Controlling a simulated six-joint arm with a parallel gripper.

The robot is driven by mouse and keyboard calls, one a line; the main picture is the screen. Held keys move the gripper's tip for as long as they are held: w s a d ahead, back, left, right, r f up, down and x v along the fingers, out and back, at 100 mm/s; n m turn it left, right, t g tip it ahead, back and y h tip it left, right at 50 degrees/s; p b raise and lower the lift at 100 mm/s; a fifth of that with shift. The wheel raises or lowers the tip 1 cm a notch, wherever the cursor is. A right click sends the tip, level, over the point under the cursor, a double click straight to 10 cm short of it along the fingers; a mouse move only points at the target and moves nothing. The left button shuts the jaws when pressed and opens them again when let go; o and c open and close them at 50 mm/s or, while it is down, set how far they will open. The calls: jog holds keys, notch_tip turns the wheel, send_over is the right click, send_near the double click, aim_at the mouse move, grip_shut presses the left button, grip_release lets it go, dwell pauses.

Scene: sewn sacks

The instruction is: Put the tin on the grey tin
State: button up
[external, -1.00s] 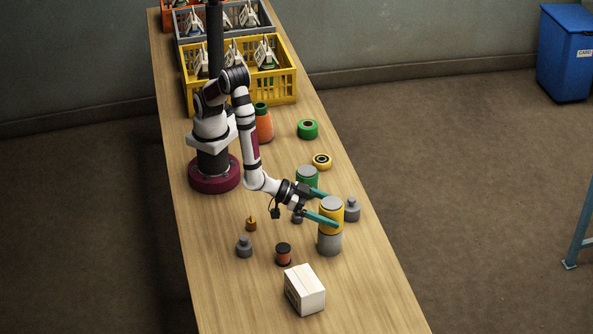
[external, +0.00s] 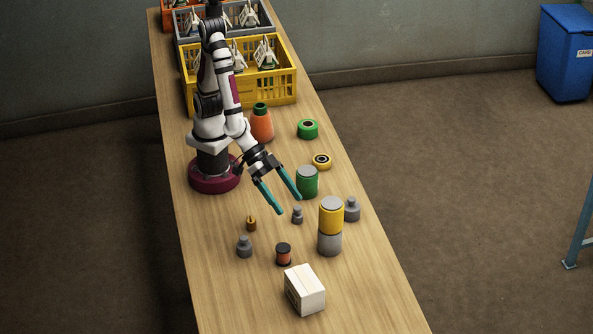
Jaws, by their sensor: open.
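A yellow tin (external: 331,217) with a grey lid stands upright on top of the grey tin (external: 329,244), right of centre on the table. A green tin (external: 307,183) with a grey lid stands behind and to the left of them. My gripper (external: 290,206) is open and empty, its two teal fingers spread. It is left of the stacked tins and clear of them, with the right fingertip near the green tin in the picture.
Grey weights (external: 244,248), an orange-and-black spool (external: 283,254) and a white box (external: 305,290) stand on the near table (external: 358,290). Green (external: 308,129) and yellow (external: 322,161) rolls, an orange bottle (external: 262,124) and a yellow crate (external: 272,88) are farther back.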

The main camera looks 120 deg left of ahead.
jog(key=s+a+r+m+g+y, duration=0.1)
jog(key=s+a+g, duration=0.4)
jog(key=s+a, duration=0.5)
jog(key=s+a+r+m+g+y, duration=0.2)
jog(key=s+a+r+m+g, duration=0.1)
jog(key=s+a, duration=0.8)
jog(key=s+m+g, duration=0.1)
jog(key=s+m, duration=0.1)
jog(key=s, duration=0.2)
jog(key=shift+g+y, duration=0.3)
jog(key=shift+g, duration=0.1)
